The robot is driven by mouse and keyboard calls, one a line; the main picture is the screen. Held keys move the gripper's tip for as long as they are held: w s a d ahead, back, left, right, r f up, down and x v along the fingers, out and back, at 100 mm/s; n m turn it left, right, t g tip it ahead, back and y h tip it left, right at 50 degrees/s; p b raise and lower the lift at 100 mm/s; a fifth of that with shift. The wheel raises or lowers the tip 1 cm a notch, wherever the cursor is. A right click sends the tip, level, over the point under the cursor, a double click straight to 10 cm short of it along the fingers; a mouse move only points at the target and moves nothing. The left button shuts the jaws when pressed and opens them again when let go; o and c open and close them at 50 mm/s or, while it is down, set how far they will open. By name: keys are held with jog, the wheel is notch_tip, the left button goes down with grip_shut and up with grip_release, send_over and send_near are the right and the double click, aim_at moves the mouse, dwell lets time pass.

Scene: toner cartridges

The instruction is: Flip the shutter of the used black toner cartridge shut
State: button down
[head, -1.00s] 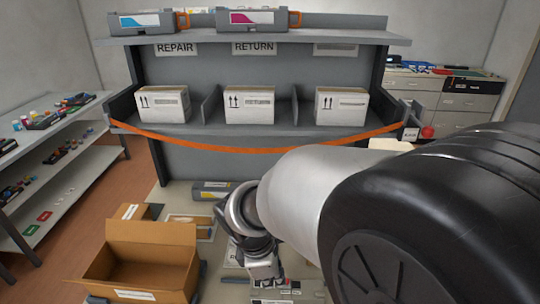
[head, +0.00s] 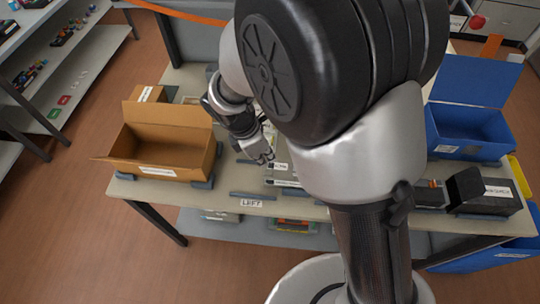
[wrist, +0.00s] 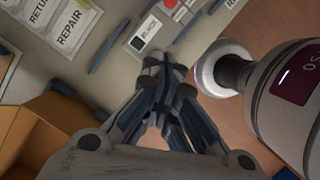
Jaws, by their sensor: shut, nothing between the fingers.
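My gripper (head: 262,158) is shut and empty, pointing down over the middle of the bench. In the wrist view its closed fingertips (wrist: 167,72) sit just below a grey body with a white label and a dark square (wrist: 145,34). This looks like the black toner cartridge, but I cannot be sure. In the head view a grey, labelled thing (head: 281,180) lies beside my gripper, partly hidden by my arm. The shutter cannot be made out, nor whether my fingers touch anything.
An open cardboard box (head: 165,150) stands left of my gripper. A blue bin (head: 468,130) and a black box (head: 485,193) stand at the right. My arm hides the bench's middle right.

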jog(key=b+x, duration=0.2)
jog(key=x, duration=0.6)
jog(key=d, duration=0.1)
jog(key=w+d+b, duration=0.1)
jog(key=d, duration=0.1)
jog(key=shift+w+f, duration=0.15)
jog(key=shift+w+d, duration=0.15)
jog(key=shift+d, duration=0.05)
jog(key=shift+d, duration=0.1)
